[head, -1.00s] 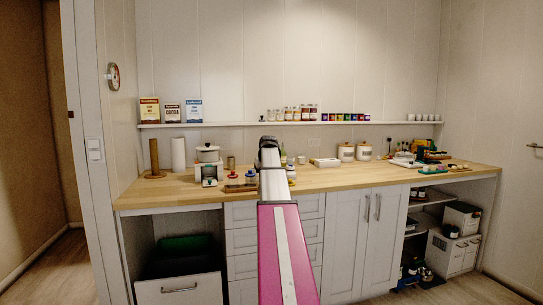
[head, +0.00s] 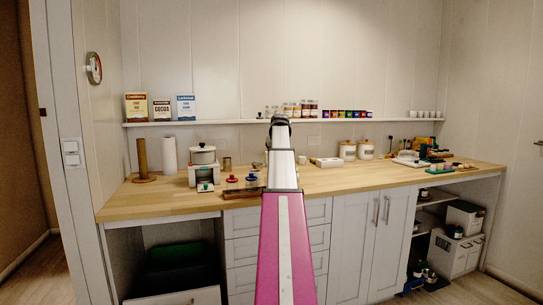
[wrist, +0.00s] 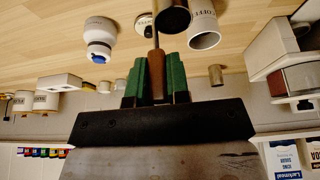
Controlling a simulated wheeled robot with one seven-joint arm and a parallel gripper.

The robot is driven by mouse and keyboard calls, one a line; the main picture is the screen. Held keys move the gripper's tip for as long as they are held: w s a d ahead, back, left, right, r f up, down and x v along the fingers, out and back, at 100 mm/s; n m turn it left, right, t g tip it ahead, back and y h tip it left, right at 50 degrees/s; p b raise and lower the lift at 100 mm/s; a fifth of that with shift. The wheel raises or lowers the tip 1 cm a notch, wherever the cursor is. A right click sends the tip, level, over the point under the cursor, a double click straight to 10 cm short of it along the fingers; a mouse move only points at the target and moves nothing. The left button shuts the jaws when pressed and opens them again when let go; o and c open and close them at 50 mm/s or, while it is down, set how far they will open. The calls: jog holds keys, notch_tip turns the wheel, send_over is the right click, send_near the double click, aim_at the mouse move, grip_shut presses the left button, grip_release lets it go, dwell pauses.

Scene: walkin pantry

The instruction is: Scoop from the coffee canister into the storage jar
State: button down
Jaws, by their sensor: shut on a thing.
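In the wrist view, which looks inverted, my gripper (wrist: 156,60) has green fingers shut on the brown handle of a scoop (wrist: 157,88). A thin shaft runs from the handle toward a dark round cup shape; whether that cup belongs to the scoop, I cannot tell. Beside it is a white coffee canister (wrist: 205,20) with lettering and a brownish open mouth. A white jar with a blue knob (wrist: 100,38) stands to the left; I cannot tell if it is the storage jar. In the head view my arm hides the gripper and scoop.
A pot on a white stand (head: 203,158) and red- and blue-topped items (head: 232,179) stand on the counter left of my arm. White lidded canisters (head: 347,150) stand at the back right. Cluttered items fill the right end. The counter front (head: 360,183) is fairly clear.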

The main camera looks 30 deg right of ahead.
jog(key=shift+s+a+f+t+h, duration=0.15)
jog(key=shift+s+a+t+h, duration=0.05)
jog(key=shift+a+h, duration=0.35)
jog(key=shift+s+a+f+t+h, duration=0.1)
jog(key=shift+s+a+t+h, duration=0.1)
jog(key=shift+a+h, duration=0.35)
jog(key=shift+s+a+f+n+t+h, duration=0.2)
jog(key=shift+a+f+n+t+h, duration=0.4)
jog(key=shift+h, duration=0.95)
jog(key=shift+s+a+f+n+t+h, duration=0.25)
jog(key=shift+a+t+h, duration=0.6)
jog(key=shift+h, duration=0.75)
jog(key=shift+s+a+f+n+t+h, duration=0.2)
jog(key=shift+a+f+n+t+h, duration=0.3)
jog(key=shift+a+h, duration=0.75)
jog(key=shift+d+r+h, duration=0.1)
jog(key=shift+d+h, duration=0.2)
